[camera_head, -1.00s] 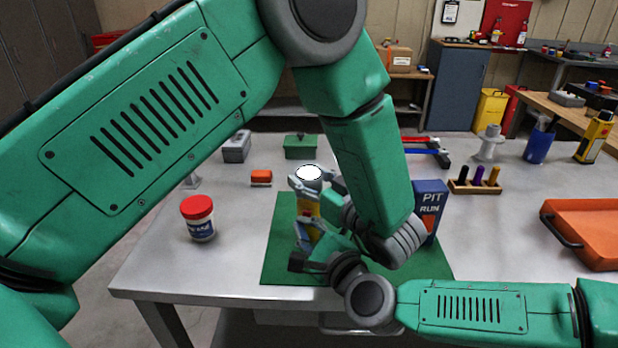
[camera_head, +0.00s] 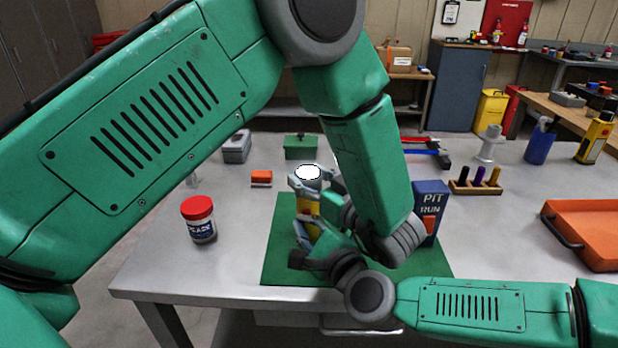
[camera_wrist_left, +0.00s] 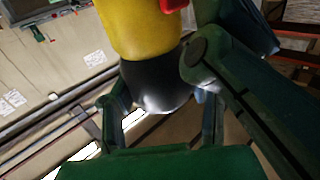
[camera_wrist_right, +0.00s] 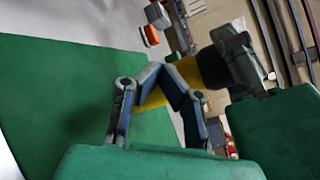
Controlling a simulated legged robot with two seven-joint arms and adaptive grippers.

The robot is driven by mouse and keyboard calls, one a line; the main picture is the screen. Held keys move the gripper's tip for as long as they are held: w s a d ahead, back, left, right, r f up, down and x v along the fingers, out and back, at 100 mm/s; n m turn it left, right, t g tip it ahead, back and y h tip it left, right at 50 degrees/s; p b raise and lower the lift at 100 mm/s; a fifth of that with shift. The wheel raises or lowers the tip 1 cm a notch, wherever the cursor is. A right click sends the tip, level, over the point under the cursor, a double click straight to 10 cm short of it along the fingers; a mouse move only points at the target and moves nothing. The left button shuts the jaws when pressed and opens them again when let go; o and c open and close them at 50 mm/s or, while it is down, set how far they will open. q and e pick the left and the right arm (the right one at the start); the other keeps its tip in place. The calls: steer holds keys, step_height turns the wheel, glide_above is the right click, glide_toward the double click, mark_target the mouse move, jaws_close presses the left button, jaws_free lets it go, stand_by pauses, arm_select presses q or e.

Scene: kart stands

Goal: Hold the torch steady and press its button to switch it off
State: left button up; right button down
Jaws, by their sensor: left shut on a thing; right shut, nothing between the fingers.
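The torch is upright above the green mat (camera_head: 283,250), its round lens (camera_head: 308,172) bright white and facing up. Its yellow body (camera_head: 313,208) shows below the grey head, partly covered by my grippers. My left gripper (camera_head: 310,184) is shut around the torch's head. In the left wrist view the dark head (camera_wrist_left: 155,85) sits between its fingers, with the yellow body (camera_wrist_left: 140,28) and a red button (camera_wrist_left: 173,4) beyond. My right gripper (camera_head: 303,228) is shut and empty, low beside the yellow body. In the right wrist view its fingertips (camera_wrist_right: 160,74) overlap the body; contact is unclear.
A red-lidded jar (camera_head: 200,222) stands left of the mat. A blue PIT RUN box (camera_head: 431,205) stands close right of my left wrist. An orange block (camera_head: 261,178), a green box (camera_head: 300,147) and a pen rack (camera_head: 475,187) stand behind. An orange tray (camera_head: 585,232) lies at right.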

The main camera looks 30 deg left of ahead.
steer(key=shift+w, duration=1.05)
stand_by(0.4)
steer(key=shift+s+d+r, duration=0.1)
steer(key=shift+s+d, duration=0.35)
steer(key=shift+d, duration=0.15)
steer(key=shift+s+d, duration=0.1)
steer(key=shift+s, duration=0.1)
steer(key=shift+s+d, duration=0.35)
steer(key=shift+s, duration=0.6)
steer(key=shift+s+d, duration=0.4)
steer(key=shift+s, duration=0.55)
steer(key=shift+s+d, duration=0.35)
steer(key=shift+s, duration=0.6)
